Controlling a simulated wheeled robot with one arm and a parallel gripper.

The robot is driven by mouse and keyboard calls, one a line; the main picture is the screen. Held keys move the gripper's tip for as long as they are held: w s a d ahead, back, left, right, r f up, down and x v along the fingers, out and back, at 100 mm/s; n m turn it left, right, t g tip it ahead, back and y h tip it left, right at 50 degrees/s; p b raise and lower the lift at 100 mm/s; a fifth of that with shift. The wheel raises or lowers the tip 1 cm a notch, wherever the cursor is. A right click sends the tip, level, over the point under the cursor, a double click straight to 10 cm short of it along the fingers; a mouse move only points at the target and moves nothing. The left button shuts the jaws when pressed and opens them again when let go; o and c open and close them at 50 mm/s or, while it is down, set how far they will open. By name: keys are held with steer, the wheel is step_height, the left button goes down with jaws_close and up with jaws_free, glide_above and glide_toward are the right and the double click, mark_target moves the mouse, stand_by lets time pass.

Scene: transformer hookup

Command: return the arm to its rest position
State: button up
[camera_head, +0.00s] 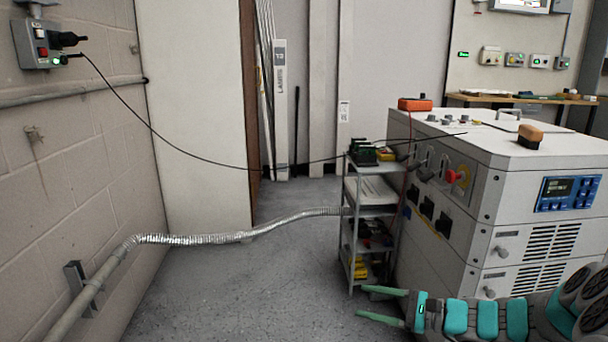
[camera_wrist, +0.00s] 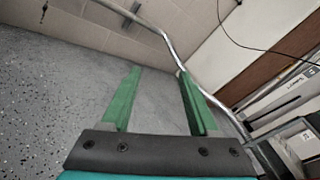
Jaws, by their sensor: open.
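My gripper (camera_head: 382,305) is at the lower right in the head view, with two green fingers spread apart and nothing between them. It points left, in front of the lower part of the white cabinet (camera_head: 430,255). In the wrist view my gripper (camera_wrist: 160,95) also shows open and empty, with grey floor between and beyond its fingers. My teal and grey arm reaches in from the right edge of the head view.
A shelf cart (camera_head: 368,213) with several items stands just behind my gripper. A black cable hangs from the wall box (camera_head: 38,45) across to the cabinet. A silver flexible conduit (camera_head: 215,238) runs from the left wall to the cart. The floor (camera_head: 230,300) at centre is clear.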

steer(key=s+a+r+n+g+h+p, duration=0.1)
steer(key=s+a+r+n+g+h, duration=0.1)
steer(key=s+a+n+g, duration=0.6)
steer(key=s+a+r+n+g+h, duration=0.15)
steer(key=s+a, duration=0.25)
steer(key=s, duration=0.7)
steer(key=s+d+n+h+p, duration=0.1)
steer(key=s+d+n+h, duration=0.2)
steer(key=s+d+h, duration=0.2)
steer(key=s+d+n+h+p, duration=0.1)
steer(key=s+d+n+h, duration=0.3)
steer(key=s, duration=0.8)
steer(key=d+h, duration=0.2)
steer(key=shift+s+d+r+t+h, duration=0.25)
steer(key=shift+d+r+t+h, duration=0.05)
steer(key=shift+r+t+h, duration=0.05)
steer(key=shift+n, duration=0.25)
